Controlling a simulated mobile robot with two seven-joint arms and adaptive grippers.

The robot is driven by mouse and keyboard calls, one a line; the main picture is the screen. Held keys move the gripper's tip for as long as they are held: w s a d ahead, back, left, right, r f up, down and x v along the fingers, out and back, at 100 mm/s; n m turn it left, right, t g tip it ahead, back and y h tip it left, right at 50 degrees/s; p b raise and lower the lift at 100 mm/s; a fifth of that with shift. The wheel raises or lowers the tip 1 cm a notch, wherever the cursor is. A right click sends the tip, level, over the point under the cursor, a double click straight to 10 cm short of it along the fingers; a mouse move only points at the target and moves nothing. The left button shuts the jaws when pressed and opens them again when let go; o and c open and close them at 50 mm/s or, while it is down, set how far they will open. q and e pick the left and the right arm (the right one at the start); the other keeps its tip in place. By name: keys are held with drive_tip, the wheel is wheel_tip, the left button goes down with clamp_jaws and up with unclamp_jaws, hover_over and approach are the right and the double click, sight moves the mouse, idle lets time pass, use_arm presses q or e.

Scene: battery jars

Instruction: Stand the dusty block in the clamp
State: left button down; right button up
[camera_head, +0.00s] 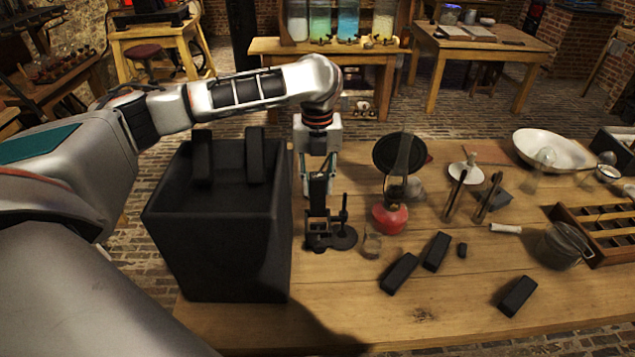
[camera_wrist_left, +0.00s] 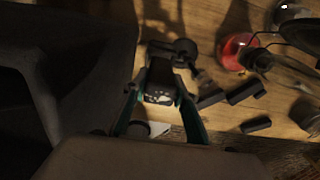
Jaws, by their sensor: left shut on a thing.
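My left gripper (camera_head: 318,172) points down over the table and is shut on a dark upright block (camera_head: 318,190). In the left wrist view the green-edged fingers (camera_wrist_left: 162,105) flank the block, whose near end (camera_wrist_left: 158,97) has pale, dusty-looking patches. The black clamp (camera_head: 330,240) stands on the table right below the gripper, beside the large black jar. The block's lower end overlaps the clamp's upper part in the head view; I cannot tell whether it is between the jaws or just above. My right gripper is not in view.
The large black jar (camera_head: 225,245), with two dark blocks at its top, stands close left of the clamp. Several dark blocks (camera_head: 398,273) lie farther right.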

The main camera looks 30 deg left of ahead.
sight(317, 209)
use_arm(q)
drive_tip(key=shift+f, duration=4.5)
idle(0.6)
drive_tip(key=c, duration=1.5)
unclamp_jaws()
wheel_tip(317, 209, up, 12)
drive_tip(key=shift+s, duration=0.1)
